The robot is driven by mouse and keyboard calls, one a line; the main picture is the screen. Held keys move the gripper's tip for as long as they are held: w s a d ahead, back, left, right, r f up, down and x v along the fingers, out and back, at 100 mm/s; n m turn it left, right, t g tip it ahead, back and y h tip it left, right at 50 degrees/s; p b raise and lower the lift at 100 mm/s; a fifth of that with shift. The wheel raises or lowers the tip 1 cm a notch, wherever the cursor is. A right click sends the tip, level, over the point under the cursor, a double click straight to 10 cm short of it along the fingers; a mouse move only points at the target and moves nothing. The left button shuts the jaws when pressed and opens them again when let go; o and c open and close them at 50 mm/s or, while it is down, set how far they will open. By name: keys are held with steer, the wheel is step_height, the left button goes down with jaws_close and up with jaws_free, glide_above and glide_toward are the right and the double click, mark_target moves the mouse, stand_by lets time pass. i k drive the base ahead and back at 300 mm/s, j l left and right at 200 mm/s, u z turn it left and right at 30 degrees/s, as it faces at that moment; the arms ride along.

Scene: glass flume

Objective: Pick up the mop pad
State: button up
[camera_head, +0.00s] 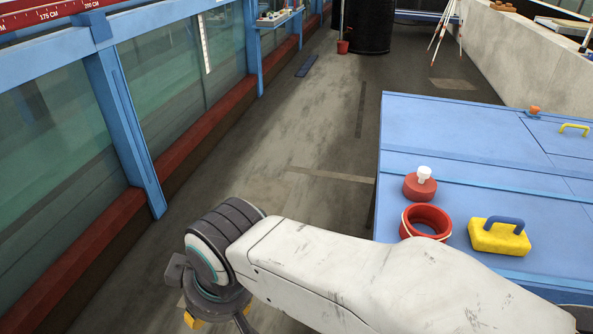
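I cannot tell for sure which thing is the mop pad. A flat dark blue piece (307,65) lies on the floor at the upper middle, near the red base of the glass wall. A yellow block with a blue handle (497,237) sits on the blue table at the right. My gripper (217,324) is at the bottom left, pointing down, and is cut off by the picture's lower edge. It is apart from both things. Its fingertips are out of view, so I cannot tell whether it is open or holds anything.
The blue table (440,125) carries a red ring (426,222), a red round piece with a white knob (421,184) and a yellow handle (574,129). A black barrel (362,25), red bucket (344,46) and tripod (444,32) stand at the back. The floor between is clear.

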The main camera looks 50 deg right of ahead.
mark_target(495, 233)
steer(key=k+z, duration=0.2)
steer(key=z, duration=3)
